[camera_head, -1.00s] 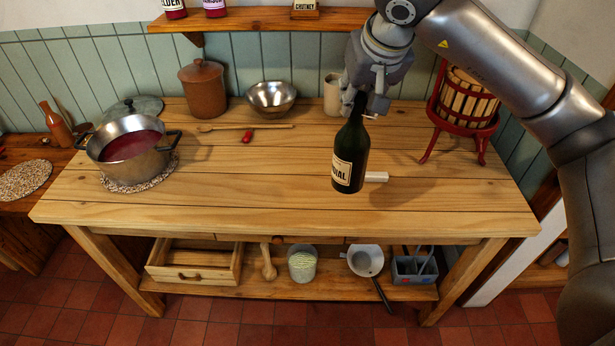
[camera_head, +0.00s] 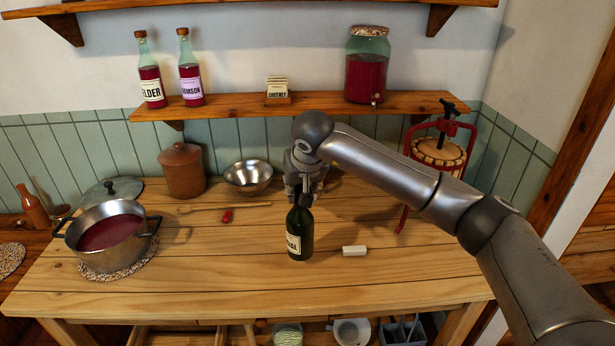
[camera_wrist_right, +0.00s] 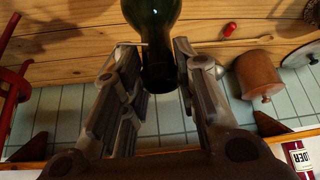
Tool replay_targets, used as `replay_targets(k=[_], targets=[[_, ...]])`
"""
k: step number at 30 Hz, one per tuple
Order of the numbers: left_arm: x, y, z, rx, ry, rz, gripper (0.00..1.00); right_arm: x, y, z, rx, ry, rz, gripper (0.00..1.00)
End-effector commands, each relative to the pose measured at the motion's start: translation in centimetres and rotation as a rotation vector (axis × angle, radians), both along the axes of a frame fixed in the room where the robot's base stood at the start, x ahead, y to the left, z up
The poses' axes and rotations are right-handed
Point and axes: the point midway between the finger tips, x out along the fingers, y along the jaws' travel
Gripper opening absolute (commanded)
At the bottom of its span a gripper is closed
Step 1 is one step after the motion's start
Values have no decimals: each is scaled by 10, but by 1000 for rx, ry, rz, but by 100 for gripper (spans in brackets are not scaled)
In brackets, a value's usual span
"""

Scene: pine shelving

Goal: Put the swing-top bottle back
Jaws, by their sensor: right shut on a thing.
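The dark green bottle (camera_head: 299,232) with a cream label is upright in the head view, over the middle of the table; I cannot tell whether its base touches the wood. My right gripper (camera_head: 304,195) is shut on its neck from above. In the right wrist view the bottle (camera_wrist_right: 152,25) hangs between the two fingers of the right gripper (camera_wrist_right: 158,75). The bottle's top is hidden by the fingers. My left gripper is not in view.
The wall shelf (camera_head: 225,107) holds two red bottles (camera_head: 190,75), a card box (camera_head: 278,90) and a large jar (camera_head: 366,70), with gaps between them. A pot (camera_head: 108,235), steel bowl (camera_head: 249,176), brown crock (camera_head: 182,170), white block (camera_head: 354,250) and fruit press (camera_head: 438,155) stand on the table.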

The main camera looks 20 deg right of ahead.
Motion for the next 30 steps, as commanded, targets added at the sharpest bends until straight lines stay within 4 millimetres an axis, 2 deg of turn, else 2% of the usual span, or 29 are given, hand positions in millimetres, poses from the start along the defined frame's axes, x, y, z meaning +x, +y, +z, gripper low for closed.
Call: replay_targets(k=[8, 19, 30], targets=[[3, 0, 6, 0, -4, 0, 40, 12, 2, -9, 3, -6, 0, 0], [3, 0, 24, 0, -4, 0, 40, 15, 3, -39, 3, -5, 0, 0], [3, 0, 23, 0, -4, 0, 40, 15, 3, -44, 2, -8, 1, 0]])
